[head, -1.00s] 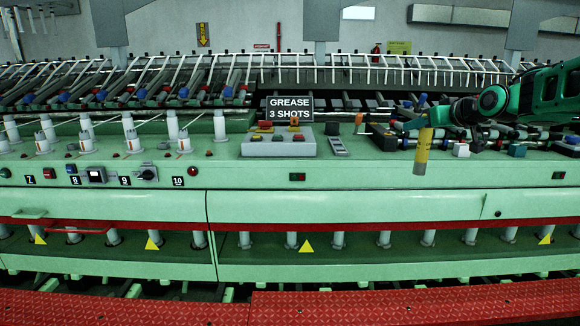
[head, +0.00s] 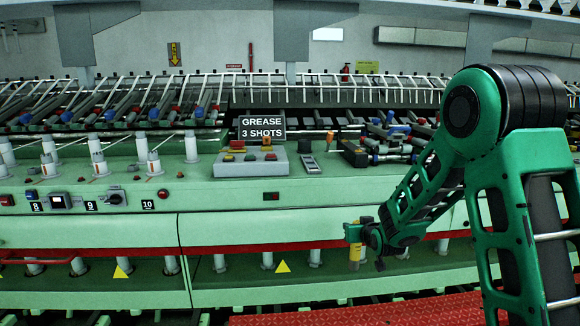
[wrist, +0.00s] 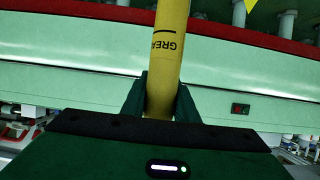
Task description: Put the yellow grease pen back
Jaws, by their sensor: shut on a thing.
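The yellow grease pen (wrist: 168,62) is a thick yellow cylinder with dark lettering that starts "GREA". In the wrist view it stands between the two dark green fingers of my gripper (wrist: 161,100), which are shut on it, and it runs up out of the top edge. In the head view my gripper (head: 357,240) is at right of centre, before the machine's lower front. The pen (head: 355,256) shows there as a small yellow piece, partly hidden by my gripper. I cannot tell how far it is from the machine.
A green machine (head: 110,232) spans the view. On its top stand a grey button box (head: 250,165), a "GREASE 3 SHOTS" sign (head: 262,127) and a dark device (head: 353,152). White posts (head: 191,147) stand at left. A red tread plate (head: 400,309) runs along the front.

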